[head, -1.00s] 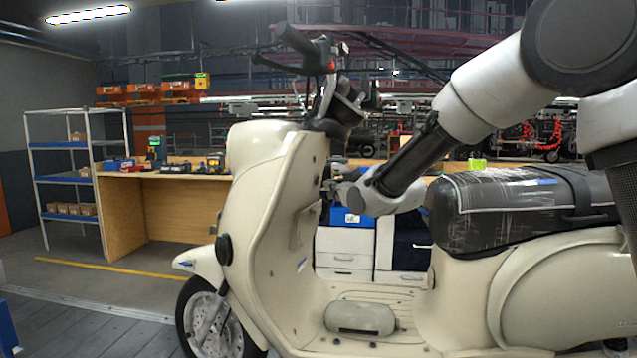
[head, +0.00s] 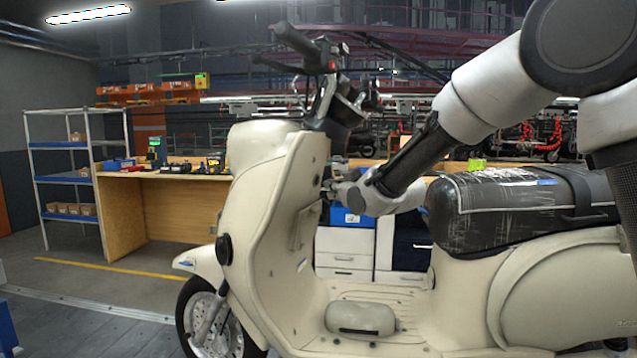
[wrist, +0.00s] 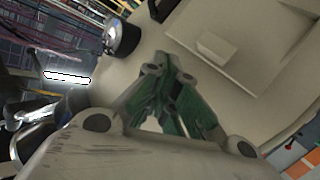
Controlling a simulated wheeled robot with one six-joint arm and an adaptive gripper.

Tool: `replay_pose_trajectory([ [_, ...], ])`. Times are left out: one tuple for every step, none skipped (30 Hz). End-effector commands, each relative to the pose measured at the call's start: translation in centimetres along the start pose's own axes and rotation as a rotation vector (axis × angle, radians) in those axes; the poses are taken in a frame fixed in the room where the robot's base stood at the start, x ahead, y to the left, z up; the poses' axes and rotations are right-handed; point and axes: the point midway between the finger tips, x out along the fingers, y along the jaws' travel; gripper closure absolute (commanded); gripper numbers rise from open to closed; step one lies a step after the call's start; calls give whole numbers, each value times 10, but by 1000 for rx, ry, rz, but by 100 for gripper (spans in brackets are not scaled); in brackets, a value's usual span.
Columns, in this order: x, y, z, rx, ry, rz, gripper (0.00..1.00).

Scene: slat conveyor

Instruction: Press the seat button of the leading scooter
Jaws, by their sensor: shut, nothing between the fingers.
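The cream scooter (head: 262,215) stands side-on across the middle of the head view, with its front to the left. Its dark seat (head: 520,205), under scuffed clear wrapping, is at the right. My gripper (head: 328,186) is shut and empty, reaching left over the footboard to the inner side of the front shield. In the wrist view my gripper's green-and-grey fingers (wrist: 176,88) are together in front of the cream panel (wrist: 160,40). A round dark part with a bright rim (wrist: 122,38) and a raised cream block (wrist: 215,46) show there. I cannot identify the seat button or tell whether the fingers touch the panel.
The handlebar (head: 310,55) rises above my gripper. A wooden bench (head: 170,205) with small items and a shelf rack (head: 82,170) stand behind at the left. White drawers (head: 345,250) stand behind the scooter. The slatted floor (head: 90,330) is clear at lower left.

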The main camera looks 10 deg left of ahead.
Motion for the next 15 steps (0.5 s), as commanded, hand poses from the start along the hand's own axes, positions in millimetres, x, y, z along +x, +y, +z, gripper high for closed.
replay_pose_trajectory([
  [0,0,0,0,0,0,100],
  [0,0,0,0,0,0,100],
  [0,0,0,0,0,0,100],
  [0,0,0,0,0,0,100],
  [0,0,0,0,0,0,100],
  [1,-1,-1,0,0,0,100],
  [1,-1,-1,0,0,0,100],
  [2,-1,-2,1,0,0,100],
  [3,-2,-2,1,1,0,100],
  [4,-3,-3,1,1,0,100],
  [4,-3,-4,1,1,0,100],
  [5,-4,-4,0,1,0,100],
  [6,-4,-4,0,1,-1,100],
  [6,-5,-5,0,0,-1,100],
  [6,-5,-5,0,0,0,100],
])
